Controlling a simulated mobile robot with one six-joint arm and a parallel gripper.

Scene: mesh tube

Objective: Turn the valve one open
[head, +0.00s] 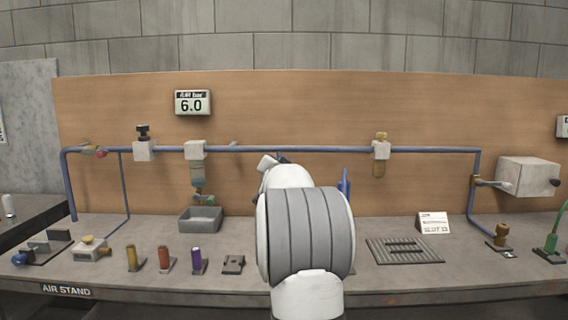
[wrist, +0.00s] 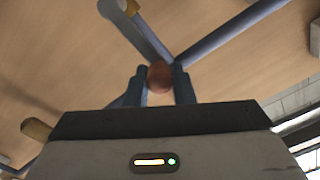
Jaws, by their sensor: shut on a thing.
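In the wrist view my gripper (wrist: 160,72) is shut on a round reddish-brown knob (wrist: 159,79), which sits between the two blue-grey fingers. A grey bar (wrist: 140,33) runs from the upper left down to just behind the knob; I cannot tell whether they are joined. In the head view my arm hides the gripper and what it holds. Which one is valve one cannot be read.
A blue pipe (head: 320,149) crosses the wooden back panel (head: 300,100). A gauge (head: 192,102) reads 6.0. A grey bin (head: 200,219), several coloured cylinders including a purple one (head: 197,259), a ribbed mat (head: 405,250) and a white card (head: 433,223) stand on the bench.

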